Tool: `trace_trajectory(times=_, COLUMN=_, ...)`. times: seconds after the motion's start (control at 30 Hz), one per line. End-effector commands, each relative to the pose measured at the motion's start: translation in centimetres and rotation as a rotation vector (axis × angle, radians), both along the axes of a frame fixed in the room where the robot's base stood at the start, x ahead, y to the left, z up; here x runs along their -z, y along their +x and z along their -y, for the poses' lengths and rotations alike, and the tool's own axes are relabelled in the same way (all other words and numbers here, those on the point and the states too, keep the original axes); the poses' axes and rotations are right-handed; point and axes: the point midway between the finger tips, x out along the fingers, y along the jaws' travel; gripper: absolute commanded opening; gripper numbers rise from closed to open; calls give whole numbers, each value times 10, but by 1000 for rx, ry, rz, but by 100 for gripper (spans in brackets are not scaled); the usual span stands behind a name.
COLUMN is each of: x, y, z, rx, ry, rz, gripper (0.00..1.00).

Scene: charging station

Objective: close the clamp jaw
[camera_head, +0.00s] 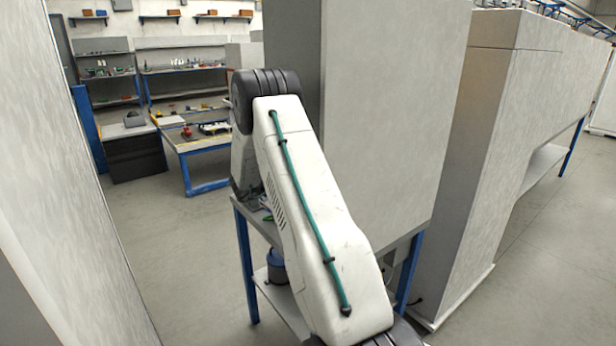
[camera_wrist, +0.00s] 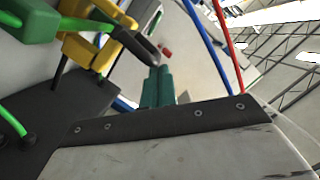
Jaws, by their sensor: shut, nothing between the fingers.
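In the wrist view, my gripper (camera_wrist: 158,88) shows as two teal fingers pressed together, shut and empty, beyond a dark bracket with screws. At the upper left is what looks like the clamp, with yellow parts (camera_wrist: 90,48), a green block (camera_wrist: 25,20) and a dark jaw-like piece (camera_wrist: 135,42). The dark piece ends close to my fingertips; I cannot tell whether they touch. How far the jaw stands open is unclear. In the head view my arm hides my gripper, and the clamp is not seen.
Blue (camera_wrist: 205,45) and red (camera_wrist: 229,45) cables run beside my fingers in the wrist view. In the head view, a tall grey cabinet (camera_head: 385,110) stands right of my arm, above a blue-legged table (camera_head: 245,265). Open floor (camera_head: 165,240) lies to the left.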

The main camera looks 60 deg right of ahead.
Motion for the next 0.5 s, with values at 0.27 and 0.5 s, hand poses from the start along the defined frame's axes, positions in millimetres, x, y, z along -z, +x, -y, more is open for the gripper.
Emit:
trace_trajectory(times=0.27, x=3, y=2, z=3, rx=2, ry=0, rz=1, gripper=0)
trace_trajectory(times=0.5, x=-3, y=0, z=2, rx=3, ry=-1, rz=2, gripper=0)
